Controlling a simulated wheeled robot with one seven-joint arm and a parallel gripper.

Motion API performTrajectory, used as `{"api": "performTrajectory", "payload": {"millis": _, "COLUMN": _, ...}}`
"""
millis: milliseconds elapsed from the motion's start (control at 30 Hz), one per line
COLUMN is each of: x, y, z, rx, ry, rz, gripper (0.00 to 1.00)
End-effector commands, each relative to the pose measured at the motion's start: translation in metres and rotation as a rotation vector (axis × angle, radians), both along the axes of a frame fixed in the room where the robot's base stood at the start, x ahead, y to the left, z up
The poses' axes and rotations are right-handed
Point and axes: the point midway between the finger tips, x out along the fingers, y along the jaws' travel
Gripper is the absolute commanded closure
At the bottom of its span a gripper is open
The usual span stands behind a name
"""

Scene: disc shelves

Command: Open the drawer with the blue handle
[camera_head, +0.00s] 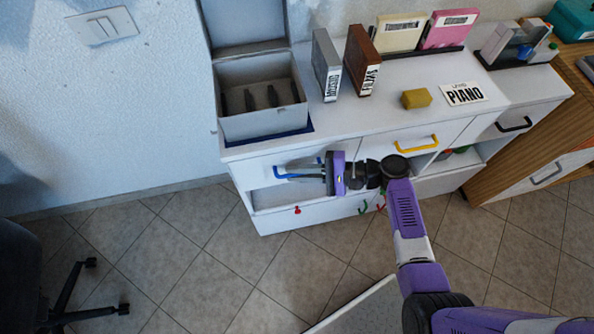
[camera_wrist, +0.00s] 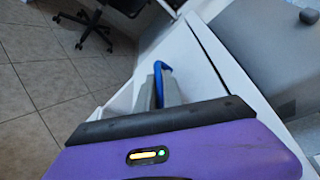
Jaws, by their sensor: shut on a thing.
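The blue handle (camera_head: 281,174) is on the front of the white upper left drawer (camera_head: 249,171) of the cabinet. My gripper (camera_head: 300,172) comes from the right along the drawer front, with its fingers at the handle. In the wrist view, the grey fingertips (camera_wrist: 159,88) are shut on the blue handle (camera_wrist: 161,67), which shows between and just beyond them. The gripper's purple body hides part of the drawer front. No clear gap shows between the drawer and the cabinet.
An open grey box (camera_head: 262,122) stands on the cabinet top (camera_head: 375,125) above this drawer, beside upright cases and a yellow block (camera_head: 416,98). A yellow-handled drawer (camera_head: 417,145) is to the right. A dark chair (camera_head: 60,290) stands at the left; the tiled floor in front is mostly clear.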

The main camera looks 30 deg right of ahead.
Motion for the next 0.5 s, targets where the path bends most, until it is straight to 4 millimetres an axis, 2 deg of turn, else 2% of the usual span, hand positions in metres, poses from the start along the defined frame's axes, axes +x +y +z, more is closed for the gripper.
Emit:
{"api": "performTrajectory", "payload": {"millis": 267, "x": -0.021, "y": 0.006, "z": 0.001, "rx": 0.001, "ry": 0.004, "rz": -0.002, "gripper": 1.0}}
{"api": "performTrajectory", "payload": {"millis": 500, "x": -0.06, "y": 0.019, "z": 0.003, "rx": 0.002, "ry": 0.006, "rz": -0.002, "gripper": 1.0}}
